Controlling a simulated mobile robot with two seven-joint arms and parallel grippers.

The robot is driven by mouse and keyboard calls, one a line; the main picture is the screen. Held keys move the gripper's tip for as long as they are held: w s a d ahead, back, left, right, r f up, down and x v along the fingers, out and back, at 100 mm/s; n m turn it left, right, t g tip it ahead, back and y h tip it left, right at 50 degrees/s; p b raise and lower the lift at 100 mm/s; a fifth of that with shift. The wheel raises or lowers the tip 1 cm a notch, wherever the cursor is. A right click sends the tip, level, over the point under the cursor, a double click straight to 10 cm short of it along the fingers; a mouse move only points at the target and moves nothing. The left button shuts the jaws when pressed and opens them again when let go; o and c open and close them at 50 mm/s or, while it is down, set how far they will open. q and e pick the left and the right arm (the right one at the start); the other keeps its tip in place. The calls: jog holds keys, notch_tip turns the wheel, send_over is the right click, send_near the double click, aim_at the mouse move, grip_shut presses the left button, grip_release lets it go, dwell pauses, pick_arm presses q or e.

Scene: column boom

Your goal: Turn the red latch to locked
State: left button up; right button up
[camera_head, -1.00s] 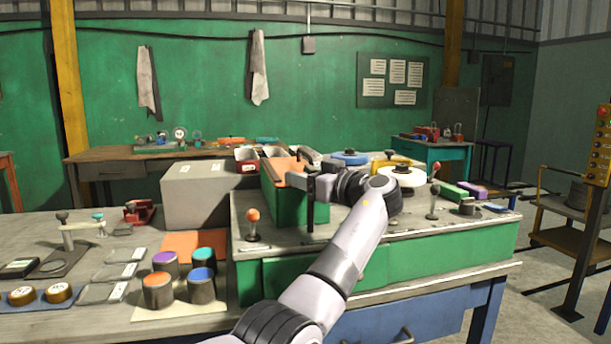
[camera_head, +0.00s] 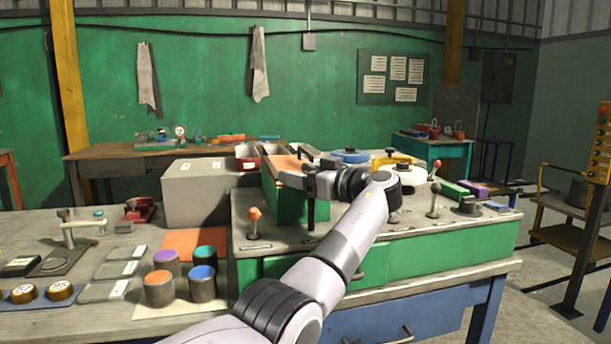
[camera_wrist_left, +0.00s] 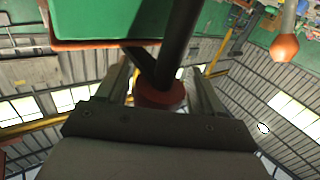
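A dark shaft with a dull red round end (camera_wrist_left: 160,95) stands between the fingers of my left gripper in the left wrist view. I take it for the red latch; its locked marking does not show. My left gripper (camera_head: 292,177) is at the orange-topped green box (camera_head: 290,206) in the head view. A dark upright post (camera_head: 311,213) shows just below the gripper. The fingers (camera_wrist_left: 160,78) are apart, one on each side of the red end, and no firm grip is visible. My right gripper is out of view.
An orange-knobbed lever (camera_head: 254,222) stands left of the post on the green bench unit, and a red-knobbed lever (camera_head: 435,190) stands right. A grey box (camera_head: 200,195) is left of the green box. Several coloured-lid cans (camera_head: 202,285) stand at the front left.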

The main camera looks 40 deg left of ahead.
pick_arm(q)
jog(key=shift+d+f, duration=0.1)
jog(key=shift+d, duration=0.6)
jog(key=shift+s+d+b, duration=0.15)
jog(key=shift+d+b, duration=0.05)
jog(key=shift+d, duration=1.3)
jog(key=shift+s+d+b, duration=0.15)
jog(key=shift+d+b, duration=0.05)
jog(key=shift+d, duration=1.25)
